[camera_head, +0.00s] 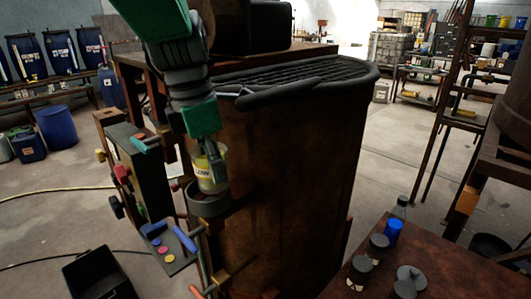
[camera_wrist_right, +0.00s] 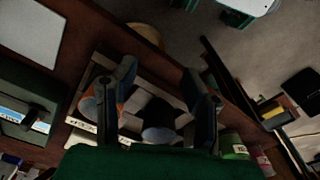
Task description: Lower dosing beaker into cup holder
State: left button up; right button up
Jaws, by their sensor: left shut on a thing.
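The dosing beaker (camera_head: 212,178), a pale yellowish cup with a printed label, is upright in the head view. My left gripper (camera_head: 208,150) comes down from above and is shut on its upper part. The dark round cup holder (camera_head: 208,207) is directly below, on the side of the rusty vat (camera_head: 290,150). The beaker's lower end overlaps the holder's opening; I cannot tell whether it touches the bottom. In the right wrist view my right gripper (camera_wrist_right: 160,72) has its two fingers spread apart, with nothing held between them.
A control box with coloured knobs (camera_head: 140,170) and a small panel with buttons (camera_head: 165,248) stand close left of the holder. In the right wrist view, a tray (camera_wrist_right: 95,137) of dark items lies below the fingers.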

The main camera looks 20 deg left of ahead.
pick_arm(q)
jog(key=shift+s+a+f+p, duration=0.1)
jog(key=shift+a+p, duration=0.25)
jog(key=shift+a, duration=0.7)
pick_arm(e)
jog(key=shift+a+r, duration=0.55)
pick_arm(q)
jog(key=shift+d, duration=0.3)
pick_arm(e)
jog(key=shift+d, duration=0.4)
pick_arm(q)
jog(key=shift+a, duration=0.4)
pick_arm(e)
jog(key=shift+a+r, duration=0.1)
jog(key=shift+a, duration=0.25)
pick_arm(q)
jog(key=shift+d+f, duration=0.25)
jog(key=shift+f, duration=0.25)
pick_arm(e)
jog(key=shift+d, duration=0.25)
pick_arm(q)
jog(key=shift+a+f, duration=0.15)
jog(key=shift+f, duration=0.3)
pick_arm(e)
jog(key=shift+a, duration=0.1)
pick_arm(q)
jog(key=shift+f, duration=0.6)
